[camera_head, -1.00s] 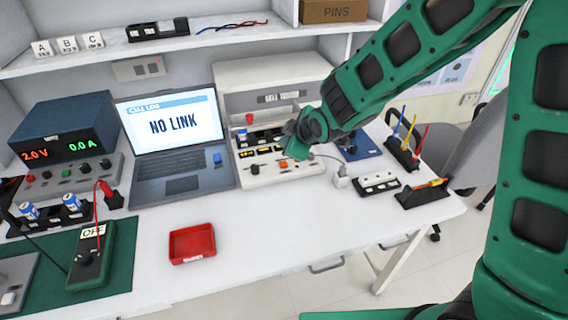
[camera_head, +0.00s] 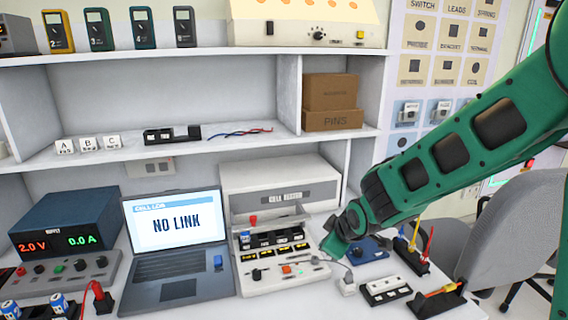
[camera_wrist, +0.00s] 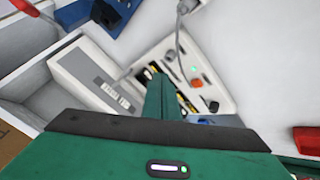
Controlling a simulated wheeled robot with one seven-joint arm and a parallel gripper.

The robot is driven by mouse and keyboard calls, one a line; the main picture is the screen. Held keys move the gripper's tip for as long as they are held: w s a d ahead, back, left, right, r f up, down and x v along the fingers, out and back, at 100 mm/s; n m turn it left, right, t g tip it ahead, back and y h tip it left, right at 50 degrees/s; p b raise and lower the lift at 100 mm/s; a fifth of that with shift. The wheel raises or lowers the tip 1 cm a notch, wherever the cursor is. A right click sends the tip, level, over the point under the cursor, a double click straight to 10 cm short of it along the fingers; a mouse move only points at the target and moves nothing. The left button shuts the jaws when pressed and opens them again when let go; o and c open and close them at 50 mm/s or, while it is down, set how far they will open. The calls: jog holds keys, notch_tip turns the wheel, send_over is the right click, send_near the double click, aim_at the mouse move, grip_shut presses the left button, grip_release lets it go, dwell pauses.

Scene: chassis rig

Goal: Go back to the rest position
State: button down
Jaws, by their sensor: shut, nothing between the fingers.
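My gripper (camera_head: 334,246) is at the end of my green arm, above the right side of the white cell tester (camera_head: 280,185) on the bench. Its fingers show as one narrow green shape in the wrist view (camera_wrist: 160,97), shut and with nothing held. In that view the tester's panel (camera_wrist: 205,75) with its orange button and green light lies beyond the fingers. I cannot tell the exact gap between fingertips and panel.
A laptop (camera_head: 176,240) reading NO LINK stands left of the tester, beside the power supply (camera_head: 66,225). A blue pad (camera_head: 368,250), a white-topped block (camera_head: 385,290) and dark tool holders (camera_head: 411,256) lie to the right. Shelves rise behind; a grey chair (camera_head: 515,225) stands at right.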

jog(key=s+d+r+m+g+h, duration=0.2)
jog(key=s+d+m, duration=0.4)
jog(key=d, duration=0.6)
jog(key=s+d+r+m+g+h, duration=0.15)
jog(key=s+d+m, duration=0.25)
jog(key=s+d, duration=0.6)
jog(key=s+d+r+m+g, duration=0.1)
jog(key=s+d+m+g, duration=0.1)
jog(key=s, duration=0.7)
jog(key=s+d+r+m+g+y, duration=0.1)
jog(key=s+d+r+m+g, duration=0.1)
jog(key=s+d+m, duration=0.3)
jog(key=s, duration=0.4)
jog(key=shift+s+m, duration=0.15)
jog(key=shift+m, duration=0.25)
jog(key=shift+r+y, duration=0.1)
jog(key=shift+y, duration=0.15)
jog(key=shift+w+f, duration=0.25)
jog(key=shift+w, duration=0.4)
